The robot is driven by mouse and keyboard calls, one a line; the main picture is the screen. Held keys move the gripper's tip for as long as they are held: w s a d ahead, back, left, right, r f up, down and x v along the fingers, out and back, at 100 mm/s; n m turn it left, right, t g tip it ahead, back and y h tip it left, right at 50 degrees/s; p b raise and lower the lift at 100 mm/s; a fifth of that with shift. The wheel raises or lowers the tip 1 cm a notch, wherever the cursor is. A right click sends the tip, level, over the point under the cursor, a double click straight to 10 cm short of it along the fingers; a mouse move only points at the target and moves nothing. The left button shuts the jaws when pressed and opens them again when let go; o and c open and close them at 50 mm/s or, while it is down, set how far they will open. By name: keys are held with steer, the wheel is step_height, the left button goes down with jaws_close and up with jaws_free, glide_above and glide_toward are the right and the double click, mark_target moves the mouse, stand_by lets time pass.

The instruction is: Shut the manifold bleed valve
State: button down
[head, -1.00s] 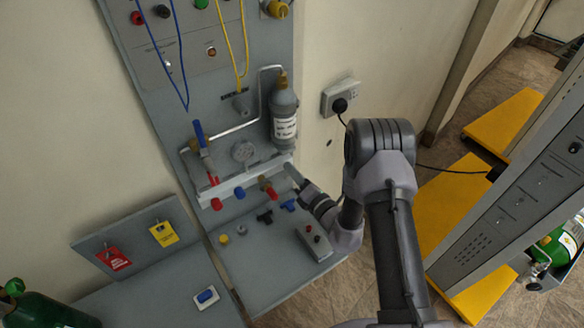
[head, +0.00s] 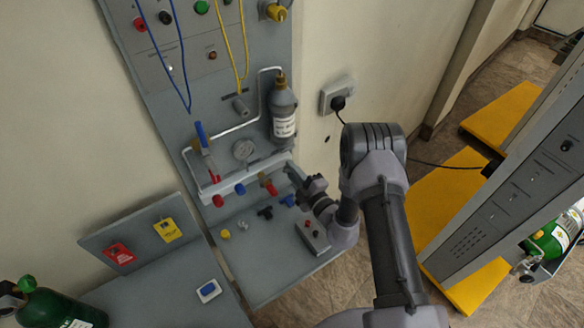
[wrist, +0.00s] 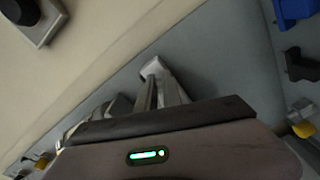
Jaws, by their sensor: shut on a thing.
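The grey manifold bar (head: 222,189) crosses the lower part of the wall panel, with red, blue and brown-red fittings along its front. My gripper (head: 292,171) is at the bar's right end, shut on a small part there that I take to be the manifold bleed valve. My fingers mostly hide that part, so its handle angle cannot be told. In the wrist view my gripper (wrist: 155,95) reaches toward the grey panel, and a pale grey end piece shows just past the fingers.
A grey bottle (head: 284,108) hangs just above my gripper. A wall socket (head: 337,95) with a plugged cable is to the right. Loose blue, black and yellow fittings and a small grey box (head: 313,236) lie on the shelf below.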

steer(key=m, duration=0.6)
steer(key=shift+s+a+f+p, duration=0.15)
steer(key=shift+f+p, duration=0.15)
steer(key=shift+p, duration=0.05)
steer(key=m, duration=0.7)
steer(key=shift+s+a+f, duration=0.1)
steer(key=shift+s+a, duration=0.05)
steer(key=shift+a, duration=0.1)
steer(key=c, duration=1.5)
jaws_free()
steer(key=shift+s+p, duration=0.1)
steer(key=shift+p, duration=0.2)
steer(key=p+v, duration=0.1)
steer(key=v, duration=1.6)
